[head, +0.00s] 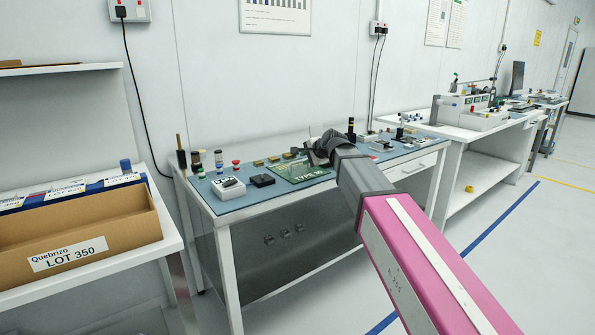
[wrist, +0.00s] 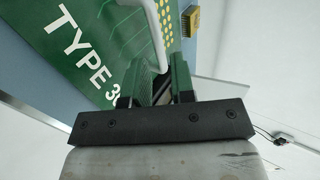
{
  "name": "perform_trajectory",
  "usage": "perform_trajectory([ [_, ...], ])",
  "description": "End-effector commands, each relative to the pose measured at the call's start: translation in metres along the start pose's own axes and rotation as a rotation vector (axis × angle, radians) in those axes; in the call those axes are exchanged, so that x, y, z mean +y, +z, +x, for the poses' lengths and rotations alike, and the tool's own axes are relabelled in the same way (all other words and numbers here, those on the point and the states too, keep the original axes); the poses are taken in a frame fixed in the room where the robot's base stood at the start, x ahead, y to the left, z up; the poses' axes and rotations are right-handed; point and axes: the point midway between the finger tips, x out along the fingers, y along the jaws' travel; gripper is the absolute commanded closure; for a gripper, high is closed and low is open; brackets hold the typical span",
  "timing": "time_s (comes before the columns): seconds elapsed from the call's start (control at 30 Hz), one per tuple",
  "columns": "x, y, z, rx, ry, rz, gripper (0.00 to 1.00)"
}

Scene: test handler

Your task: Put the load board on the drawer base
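The load board is a green board (head: 300,170) marked TYPE, lying on the blue mat of the near bench. In the wrist view the load board (wrist: 85,45) fills the upper left, with white lettering, yellow dots and a pale curved handle. My gripper (wrist: 163,66) has its green fingers close together on both sides of the handle's near end; they look shut on it. In the head view my gripper (head: 318,150) is at the board's back right, partly hidden by my wrist. I cannot pick out the drawer base for certain.
A white control box (head: 228,187), a black block (head: 262,180) and small bottles stand left of the board. A machine with a panel (head: 470,112) stands on the right bench (head: 420,125). A cardboard box (head: 80,235) is on the left shelf.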

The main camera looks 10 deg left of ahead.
Motion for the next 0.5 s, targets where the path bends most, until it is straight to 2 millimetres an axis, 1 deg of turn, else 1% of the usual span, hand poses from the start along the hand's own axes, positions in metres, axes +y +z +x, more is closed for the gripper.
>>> perform_trajectory([
  [0.17, 0.0, 0.002, 0.013, 0.0, 0.0, 0.0, 0.77],
  [0.4, 0.001, 0.006, 0.047, 0.0, 0.0, 0.001, 0.77],
  [0.5, 0.001, 0.006, 0.052, 0.0, 0.0, 0.0, 0.77],
])
